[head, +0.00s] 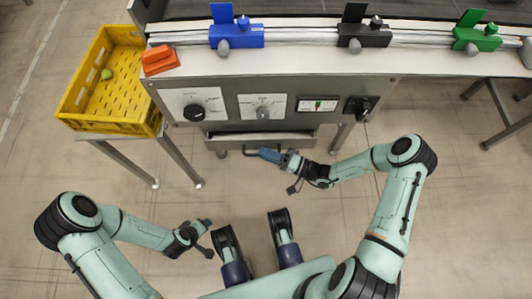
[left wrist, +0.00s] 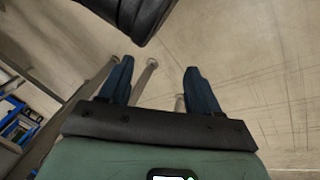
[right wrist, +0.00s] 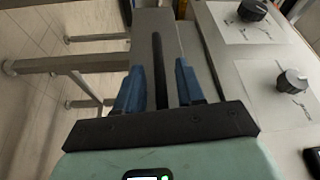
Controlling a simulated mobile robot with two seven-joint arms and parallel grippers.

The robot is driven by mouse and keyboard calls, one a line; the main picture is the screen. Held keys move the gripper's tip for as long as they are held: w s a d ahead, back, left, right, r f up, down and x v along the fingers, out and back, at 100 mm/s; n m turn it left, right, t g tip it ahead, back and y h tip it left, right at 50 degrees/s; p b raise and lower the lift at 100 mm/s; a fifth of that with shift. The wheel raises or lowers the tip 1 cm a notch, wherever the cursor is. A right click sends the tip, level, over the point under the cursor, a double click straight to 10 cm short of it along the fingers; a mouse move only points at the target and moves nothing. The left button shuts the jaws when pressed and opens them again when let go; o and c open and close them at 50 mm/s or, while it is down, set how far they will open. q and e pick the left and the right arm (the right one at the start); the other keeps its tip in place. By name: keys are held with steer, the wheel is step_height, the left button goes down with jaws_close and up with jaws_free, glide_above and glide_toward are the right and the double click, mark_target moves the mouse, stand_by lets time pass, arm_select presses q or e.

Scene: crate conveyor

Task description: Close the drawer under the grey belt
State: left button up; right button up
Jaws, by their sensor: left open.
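The grey drawer (head: 225,144) sits under the control panel below the belt and sticks out, with its front edge toward me. In the right wrist view, the drawer front (right wrist: 145,30) carries a dark bar handle (right wrist: 159,65). My right gripper (head: 268,155) is at the drawer front. In the right wrist view its two blue fingers (right wrist: 158,85) stand on either side of the handle, with narrow gaps seeming to show; contact is unclear. My left gripper (head: 207,235) is open and empty, low on the left, away from the drawer. It also shows in the left wrist view (left wrist: 158,80).
The control panel (head: 230,85) with knobs and a switch is above the drawer. A yellow crate (head: 70,112) holding a green ball (head: 106,74) stands at left. Blue, black and green clamp-like blocks (head: 237,36) line the belt edge. Floor before the drawer is clear.

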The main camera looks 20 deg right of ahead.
mark_target(268, 145)
arm_select(q)
steer(key=shift+s+f, duration=0.1)
steer(key=shift+s, duration=0.05)
arm_select(e)
steer(key=shift+w+a, duration=0.15)
steer(key=shift+a, duration=0.05)
jaws_close()
steer(key=shift+w+d+b, duration=0.2)
steer(key=shift+w+d, duration=0.1)
steer(key=shift+w, duration=0.6)
steer(key=shift+w+d+b, duration=0.15)
steer(key=shift+w+d, duration=0.1)
steer(key=shift+w, duration=0.65)
arm_select(q)
steer(key=shift+s+a+f+g, duration=0.15)
steer(key=shift+s+f+g, duration=0.15)
steer(key=shift+s+f, duration=0.4)
arm_select(e)
steer(key=shift+w+d+r, duration=0.1)
steer(key=shift+w, duration=0.1)
jaws_free()
arm_select(q)
steer(key=shift+w+r, duration=0.1)
